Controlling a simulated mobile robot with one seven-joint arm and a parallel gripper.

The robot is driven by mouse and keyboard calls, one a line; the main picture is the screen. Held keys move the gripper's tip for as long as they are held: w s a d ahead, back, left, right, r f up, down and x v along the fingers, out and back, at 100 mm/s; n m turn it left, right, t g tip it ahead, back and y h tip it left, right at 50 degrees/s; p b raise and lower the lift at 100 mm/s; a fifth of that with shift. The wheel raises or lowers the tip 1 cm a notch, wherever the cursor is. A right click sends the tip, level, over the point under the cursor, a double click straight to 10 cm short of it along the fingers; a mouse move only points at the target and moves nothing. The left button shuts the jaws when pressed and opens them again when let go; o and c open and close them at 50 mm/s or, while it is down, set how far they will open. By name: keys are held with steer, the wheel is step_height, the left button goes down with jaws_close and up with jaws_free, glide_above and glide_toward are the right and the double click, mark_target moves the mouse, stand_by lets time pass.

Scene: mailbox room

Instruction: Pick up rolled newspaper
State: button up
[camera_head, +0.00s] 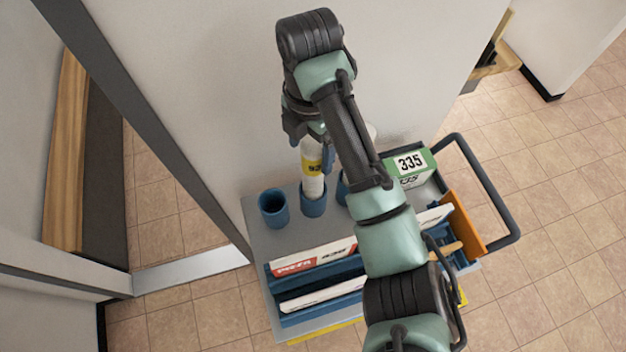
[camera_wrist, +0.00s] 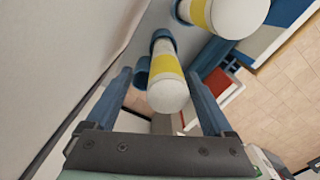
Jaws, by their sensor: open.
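A rolled newspaper (camera_head: 312,165), white with a yellow band, stands upright in a blue cup (camera_head: 313,205) on the cart. My gripper (camera_head: 304,132) is above its top end in the head view, partly hidden by my wrist. In the wrist view my gripper (camera_wrist: 160,76) is open, one blue finger on each side of the rolled newspaper (camera_wrist: 167,94). I cannot tell whether a finger touches it. A second, similar roll (camera_wrist: 230,14) shows at the upper right of the wrist view, outside the fingers.
An empty blue cup (camera_head: 273,209) stands to the left on the grey cart (camera_head: 258,238). A green box marked 335 (camera_head: 410,164), mail trays (camera_head: 312,258) and a dark handle (camera_head: 487,180) are also on the cart. A pale wall (camera_head: 215,90) rises close behind.

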mark_target(313, 181)
steer(key=shift+s+d+f+p, duration=0.2)
steer(key=shift+f+p, duration=0.15)
steer(key=shift+f, duration=1)
steer(key=shift+s+d+f+p, duration=0.15)
steer(key=shift+f+p, duration=0.2)
steer(key=shift+f, duration=0.95)
steer(key=shift+a, duration=0.1)
jaws_close()
